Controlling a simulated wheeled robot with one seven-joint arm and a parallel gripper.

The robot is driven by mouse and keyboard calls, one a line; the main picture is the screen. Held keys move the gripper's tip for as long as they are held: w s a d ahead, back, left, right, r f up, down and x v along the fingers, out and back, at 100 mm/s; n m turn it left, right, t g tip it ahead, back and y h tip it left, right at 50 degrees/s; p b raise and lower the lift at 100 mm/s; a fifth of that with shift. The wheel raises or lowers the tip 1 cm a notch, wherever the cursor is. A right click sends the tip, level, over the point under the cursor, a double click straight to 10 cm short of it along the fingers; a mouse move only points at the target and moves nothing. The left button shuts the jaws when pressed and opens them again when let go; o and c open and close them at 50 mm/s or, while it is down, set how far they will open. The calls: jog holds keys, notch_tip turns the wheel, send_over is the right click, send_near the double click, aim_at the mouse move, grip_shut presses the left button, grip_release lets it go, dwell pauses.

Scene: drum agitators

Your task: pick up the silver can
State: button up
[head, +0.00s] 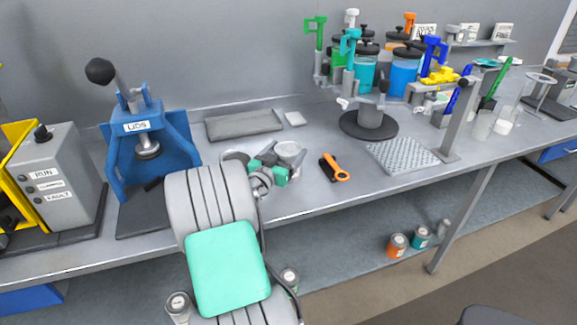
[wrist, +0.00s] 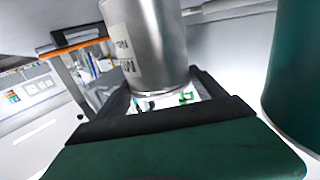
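The silver can (wrist: 148,42) is large at the top of the wrist view, with a pale label on its left side. It stands between the two dark fingers of my gripper (wrist: 163,88), one close on each side. Whether both fingers press on it cannot be told. In the head view, the can's round pale top (head: 289,150) shows at the end of my green gripper (head: 272,165), above the bench. The arm hides part of the bench beside it, and the can's base is not clear there.
An orange-and-black tool (head: 335,168) lies right of my gripper. A perforated plate (head: 403,156) and a stand with a round base (head: 369,125) are further right. A blue lid press (head: 155,140) stands left, and a flat grey tray (head: 244,124) lies behind. Cans sit on the lower shelf.

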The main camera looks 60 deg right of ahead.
jog(key=c, duration=1.3)
jog(key=shift+c, duration=0.3)
jog(key=shift+r, duration=0.1)
